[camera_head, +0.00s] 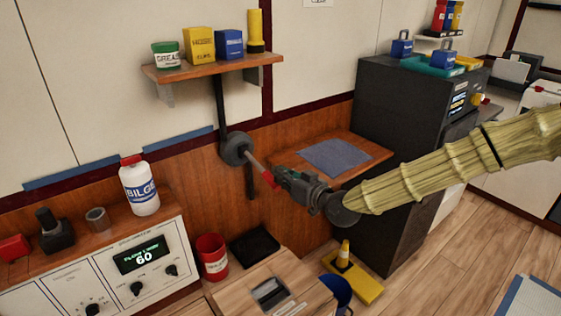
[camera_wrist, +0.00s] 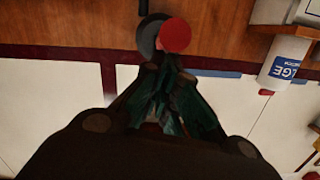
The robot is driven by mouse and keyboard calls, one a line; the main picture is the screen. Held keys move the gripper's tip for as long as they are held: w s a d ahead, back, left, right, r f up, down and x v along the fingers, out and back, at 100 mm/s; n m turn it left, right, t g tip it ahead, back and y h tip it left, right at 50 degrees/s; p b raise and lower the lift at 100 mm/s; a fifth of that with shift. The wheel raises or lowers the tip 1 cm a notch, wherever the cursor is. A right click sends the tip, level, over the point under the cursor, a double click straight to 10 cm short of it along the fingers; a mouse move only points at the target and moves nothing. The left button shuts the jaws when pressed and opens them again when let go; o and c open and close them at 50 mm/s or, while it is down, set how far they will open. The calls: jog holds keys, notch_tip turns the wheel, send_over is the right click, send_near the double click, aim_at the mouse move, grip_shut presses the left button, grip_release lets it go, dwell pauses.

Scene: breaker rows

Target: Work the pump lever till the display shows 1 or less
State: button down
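The pump lever has a grey round hub (camera_head: 237,149) on the wood-panelled wall, below the shelf. Its pale rod slopes down to the right and ends in a red grip (camera_head: 269,179). My gripper (camera_head: 280,178) is right at the red grip. In the wrist view the red grip (camera_wrist: 174,36) shows end-on just beyond my fingertips (camera_wrist: 168,66), with the hub (camera_wrist: 150,30) behind it. The fingers are dark and close together; I cannot tell whether they touch or clasp the grip. The display (camera_head: 141,255) on the white panel at lower left reads 60.
A shelf (camera_head: 215,66) with cans and boxes is above the hub. A white BILGE bottle (camera_head: 139,188) stands on the console top. A red bin (camera_head: 212,257) and black box (camera_head: 255,246) are below the lever. A dark cabinet (camera_head: 395,150) stands to the right.

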jog(key=s+d+r, duration=0.4)
jog(key=s+d, duration=0.3)
jog(key=shift+d, duration=0.35)
dwell(0.6)
jog(key=s+d+f+m+g+h, duration=0.1)
jog(key=s+f+g+h, duration=0.1)
jog(key=s+f, duration=0.6)
jog(key=s+d+f+m+g+h, duration=0.15)
jog(key=s+f, duration=0.25)
jog(key=f, duration=0.9)
jog(key=s+d+f+m+g+h, duration=0.1)
jog(key=s+f+m+g+h, duration=0.3)
jog(key=f, duration=0.6)
jog(key=s+d+f+g+h, duration=0.1)
jog(key=s+d+f, duration=0.3)
jog(key=s, duration=0.4)
jog(key=s+d+f+g+h, duration=0.1)
jog(key=s+d+f+g, duration=0.1)
jog(key=s+d+f, duration=0.3)
jog(key=s+d+f+g+h, duration=0.1)
jog(key=s+d+f, duration=0.4)
jog(key=s, duration=0.7)
jog(key=shift+s+d+g+h, duration=0.35)
jog(key=shift+d+h, duration=0.1)
jog(key=shift+d, duration=0.3)
jog(key=shift+f+m, duration=0.1)
jog(key=shift+m, duration=0.15)
